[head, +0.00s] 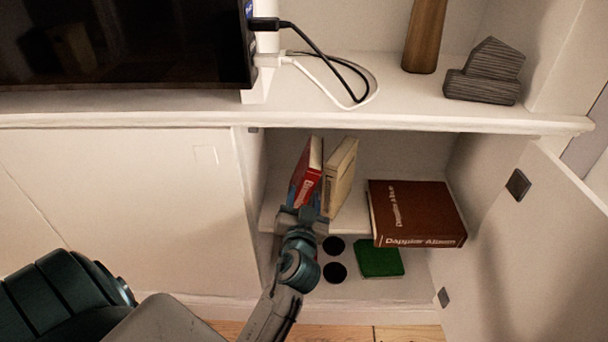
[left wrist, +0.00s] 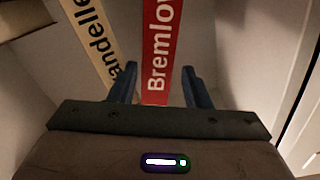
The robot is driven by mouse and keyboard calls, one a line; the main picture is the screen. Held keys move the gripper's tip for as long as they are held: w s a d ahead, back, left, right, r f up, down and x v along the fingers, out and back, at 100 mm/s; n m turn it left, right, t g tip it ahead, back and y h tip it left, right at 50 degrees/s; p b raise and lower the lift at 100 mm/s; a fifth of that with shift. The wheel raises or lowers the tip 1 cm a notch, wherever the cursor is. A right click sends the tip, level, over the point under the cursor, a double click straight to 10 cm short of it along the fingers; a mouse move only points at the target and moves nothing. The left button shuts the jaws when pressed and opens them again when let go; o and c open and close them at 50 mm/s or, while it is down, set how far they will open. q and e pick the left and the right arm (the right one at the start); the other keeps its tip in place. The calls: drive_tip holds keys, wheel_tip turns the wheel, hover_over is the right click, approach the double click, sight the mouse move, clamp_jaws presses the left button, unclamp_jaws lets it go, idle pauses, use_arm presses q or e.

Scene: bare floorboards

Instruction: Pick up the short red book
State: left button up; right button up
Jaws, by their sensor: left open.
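The short red book (head: 306,172) stands upright and slightly tilted on the upper shelf of the open cabinet. Its red spine, lettered "Bremlow", also shows in the left wrist view (left wrist: 158,42). My left gripper (head: 305,204) is in front of the book's lower part. In the left wrist view my left gripper (left wrist: 160,86) is open, with the red spine between its two blue fingers. I cannot tell whether either finger touches the book. My right gripper is not in view.
A cream book (head: 341,176) leans beside the red one, close to a finger in the wrist view (left wrist: 92,38). A brown book (head: 415,212) lies flat to the right. Below are a green book (head: 379,259) and two black discs. The open cabinet door (head: 520,235) bounds the right.

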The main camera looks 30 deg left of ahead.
use_arm(q)
drive_tip(key=x, duration=0.5)
drive_tip(key=f+x, duration=0.1)
drive_tip(key=x, duration=0.1)
drive_tip(key=shift+w+a, duration=0.2)
drive_tip(key=shift+w, duration=0.15)
drive_tip(key=shift+c, duration=0.2)
drive_tip(key=shift+r, duration=0.1)
clamp_jaws()
